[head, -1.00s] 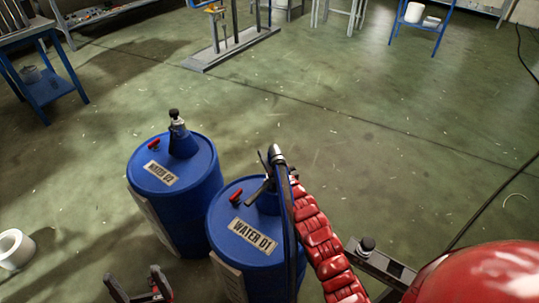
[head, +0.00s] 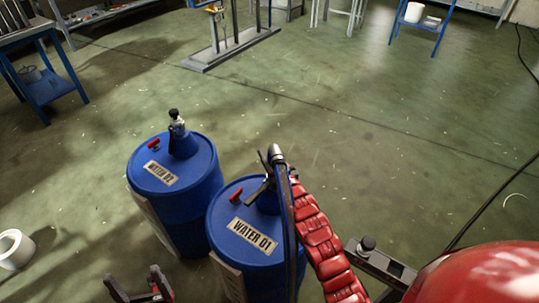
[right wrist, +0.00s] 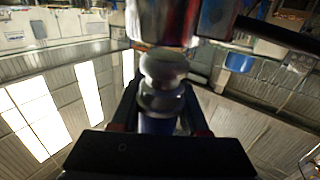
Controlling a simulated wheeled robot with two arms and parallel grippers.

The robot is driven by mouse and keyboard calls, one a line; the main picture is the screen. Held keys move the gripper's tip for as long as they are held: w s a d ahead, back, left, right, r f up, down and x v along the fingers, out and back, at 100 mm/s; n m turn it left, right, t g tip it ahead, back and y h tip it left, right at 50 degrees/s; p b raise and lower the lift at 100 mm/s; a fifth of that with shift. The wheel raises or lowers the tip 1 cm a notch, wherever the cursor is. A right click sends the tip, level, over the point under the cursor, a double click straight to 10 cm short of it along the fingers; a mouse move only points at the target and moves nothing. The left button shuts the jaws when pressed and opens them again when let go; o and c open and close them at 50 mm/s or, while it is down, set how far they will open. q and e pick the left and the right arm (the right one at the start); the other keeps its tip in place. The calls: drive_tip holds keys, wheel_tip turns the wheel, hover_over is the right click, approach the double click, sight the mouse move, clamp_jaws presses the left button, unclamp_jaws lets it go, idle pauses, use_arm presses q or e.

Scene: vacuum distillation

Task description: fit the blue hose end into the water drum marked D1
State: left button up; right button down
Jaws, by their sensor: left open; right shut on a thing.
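Water drum D1 (head: 236,200) is a blue barrel with a "WATER D1" label, standing at lower centre in the head view. My right gripper (head: 268,168) is over its top, shut on the blue hose end, whose metal coupling (head: 277,153) points up. The blue hose (head: 289,230) hangs down past the drum's right side. The gripper and hose cover the drum's neck, so I cannot tell whether the end is seated. In the right wrist view, a pale ringed piece (right wrist: 163,72) sits between the fingers, under a blurred metal part. My left gripper (head: 142,288) is open and empty at the bottom edge.
Water drum D2 (head: 195,195), with a capped neck, stands close on the left of D1. A white roll (head: 14,250) lies on the floor at far left. A blue trolley (head: 45,88) and a metal stand (head: 230,50) are further back.

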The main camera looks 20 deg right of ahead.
drive_tip(key=shift+f+b, duration=1.3)
drive_tip(key=shift+f, duration=0.9)
drive_tip(key=shift+c, duration=1.7)
unclamp_jaws()
drive_tip(key=shift+s, duration=0.1)
drive_tip(key=s+d, duration=0.1)
drive_tip(key=s, duration=1.6)
drive_tip(key=shift+d+p, duration=0.35)
drive_tip(key=shift+r, duration=0.1)
